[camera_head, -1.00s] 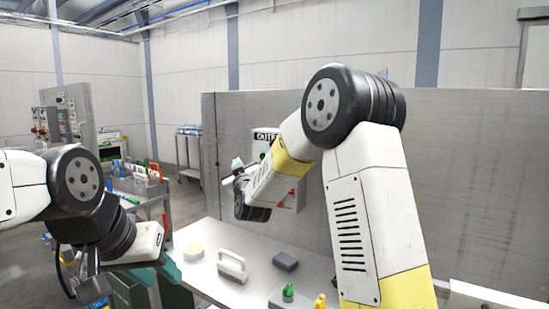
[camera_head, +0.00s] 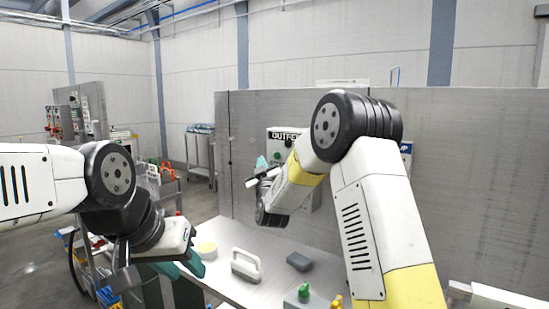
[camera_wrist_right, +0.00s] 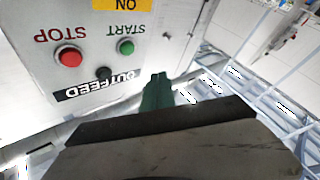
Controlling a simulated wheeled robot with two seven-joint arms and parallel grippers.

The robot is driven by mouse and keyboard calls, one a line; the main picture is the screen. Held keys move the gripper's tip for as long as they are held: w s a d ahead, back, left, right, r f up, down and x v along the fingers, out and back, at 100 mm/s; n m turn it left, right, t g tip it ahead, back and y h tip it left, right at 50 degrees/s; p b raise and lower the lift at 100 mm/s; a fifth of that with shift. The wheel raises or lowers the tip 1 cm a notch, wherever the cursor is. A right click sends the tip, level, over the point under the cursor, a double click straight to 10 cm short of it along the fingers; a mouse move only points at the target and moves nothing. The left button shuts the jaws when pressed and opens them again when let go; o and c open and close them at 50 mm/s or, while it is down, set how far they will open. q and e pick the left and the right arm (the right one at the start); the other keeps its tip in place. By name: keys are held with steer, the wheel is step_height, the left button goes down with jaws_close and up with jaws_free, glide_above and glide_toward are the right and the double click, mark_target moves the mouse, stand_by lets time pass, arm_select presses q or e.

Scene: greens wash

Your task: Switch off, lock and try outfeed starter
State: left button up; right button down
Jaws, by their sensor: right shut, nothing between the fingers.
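The outfeed starter (camera_head: 283,133) is a grey box on the metal panel, mostly hidden behind my right arm in the head view.
A cart (camera_head: 200,150) stands behind left.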

steer(key=shift+w+d, duration=0.9)
steer(key=shift+w, duration=0.3)
steer(key=shift+w+d, duration=0.85)
steer(key=shift+w, duration=0.3)
steer(key=shift+w, duration=0.1)
steer(key=shift+w+d, duration=0.25)
steer(key=shift+w+d, duration=0.25)
steer(key=shift+w, duration=0.1)
stand_by(1.0)
steer(key=shift+s, duration=0.1)
steer(key=shift+s+a, duration=0.5)
steer(key=shift+s, duration=0.1)
steer(key=s+a, duration=0.1)
steer(key=s, duration=0.1)
steer(key=s+a, duration=0.2)
stand_by(0.6)
